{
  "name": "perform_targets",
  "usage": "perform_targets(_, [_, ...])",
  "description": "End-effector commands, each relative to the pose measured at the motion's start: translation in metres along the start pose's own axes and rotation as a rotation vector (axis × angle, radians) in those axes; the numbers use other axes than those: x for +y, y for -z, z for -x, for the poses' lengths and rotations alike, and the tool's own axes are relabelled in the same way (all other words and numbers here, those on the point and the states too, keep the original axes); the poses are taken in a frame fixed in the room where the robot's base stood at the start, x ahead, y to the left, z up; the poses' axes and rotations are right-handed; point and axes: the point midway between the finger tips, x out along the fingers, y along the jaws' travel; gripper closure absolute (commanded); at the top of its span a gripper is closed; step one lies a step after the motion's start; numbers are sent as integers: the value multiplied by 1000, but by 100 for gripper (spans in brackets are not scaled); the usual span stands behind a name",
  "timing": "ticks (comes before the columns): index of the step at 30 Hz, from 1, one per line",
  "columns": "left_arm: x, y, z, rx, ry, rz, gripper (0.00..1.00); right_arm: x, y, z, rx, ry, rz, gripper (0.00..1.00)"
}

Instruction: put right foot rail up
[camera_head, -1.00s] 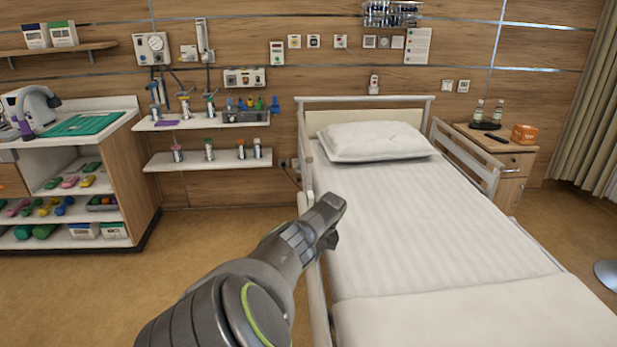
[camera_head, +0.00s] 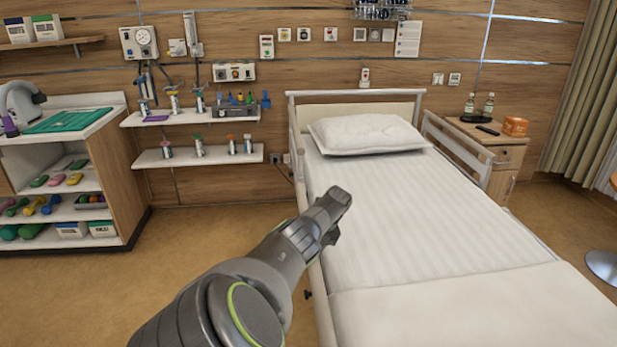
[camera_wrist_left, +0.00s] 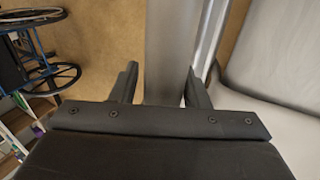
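The bed (camera_head: 430,230) fills the right half of the head view. Its picture-left side frame (camera_head: 321,305) runs along the near edge, partly hidden behind my left arm. My left gripper (camera_head: 336,208) is over this side of the bed. In the left wrist view the two fingers of my left gripper (camera_wrist_left: 160,82) stand apart. A broad pale grey bar (camera_wrist_left: 170,35) of the bed side shows between and beyond them; I cannot tell whether they touch it. A thinner rail (camera_wrist_left: 208,40) runs beside it. My right gripper is not in view.
A raised rail (camera_head: 458,145) stands on the bed's far side by a bedside cabinet (camera_head: 505,155). A shelf unit (camera_head: 115,170) is at the left. A wheelchair (camera_wrist_left: 50,75) shows in the wrist view. The floor (camera_head: 220,235) left of the bed is clear.

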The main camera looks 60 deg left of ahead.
Motion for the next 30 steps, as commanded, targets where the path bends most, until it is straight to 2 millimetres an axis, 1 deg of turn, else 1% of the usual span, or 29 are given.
perform_targets(2, [1,-2,3,-7,3,2,50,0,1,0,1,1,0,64])
perform_targets(12, [3,-5,7,-16,3,4,50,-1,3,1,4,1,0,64])
perform_targets(30, [5,-7,9,-21,1,7,50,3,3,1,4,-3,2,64])
